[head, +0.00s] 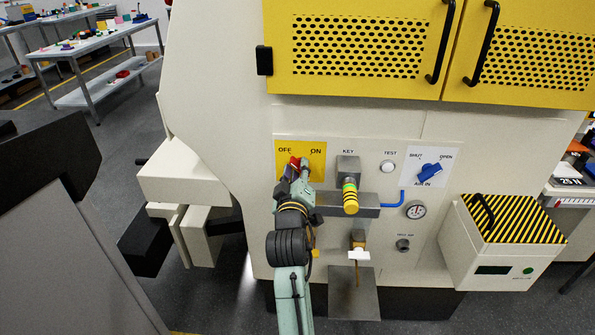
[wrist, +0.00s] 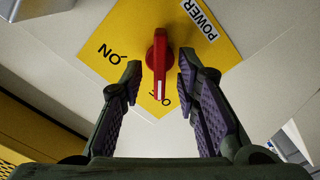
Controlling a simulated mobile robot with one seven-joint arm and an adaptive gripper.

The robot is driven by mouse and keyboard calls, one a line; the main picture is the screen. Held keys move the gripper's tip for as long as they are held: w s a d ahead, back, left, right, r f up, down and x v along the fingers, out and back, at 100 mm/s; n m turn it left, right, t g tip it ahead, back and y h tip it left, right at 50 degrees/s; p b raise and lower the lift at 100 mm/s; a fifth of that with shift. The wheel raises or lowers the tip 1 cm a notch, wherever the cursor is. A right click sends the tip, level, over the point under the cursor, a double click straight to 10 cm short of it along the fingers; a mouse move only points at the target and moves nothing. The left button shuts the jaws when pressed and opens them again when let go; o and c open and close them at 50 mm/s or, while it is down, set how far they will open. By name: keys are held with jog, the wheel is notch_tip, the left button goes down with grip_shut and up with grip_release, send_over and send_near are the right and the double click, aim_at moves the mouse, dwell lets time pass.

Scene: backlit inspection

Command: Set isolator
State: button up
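The isolator is a red rotary handle (head: 294,161) on a yellow plate (head: 318,148) marked OFF at upper left and ON at upper right. In the wrist view the red handle (wrist: 159,64) stands out from the yellow plate (wrist: 122,30). Its white-marked end points toward a partly hidden label starting with O, away from the ON label. My gripper (wrist: 160,75) is open, with one finger on each side of the handle and visible gaps on both sides. In the head view my gripper (head: 298,174) reaches up to the plate and partly covers the handle.
Yellow perforated doors (head: 358,47) are above. A striped box (head: 507,222) juts out at right.

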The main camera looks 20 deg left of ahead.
jog(key=v, duration=1.2)
dwell(0.3)
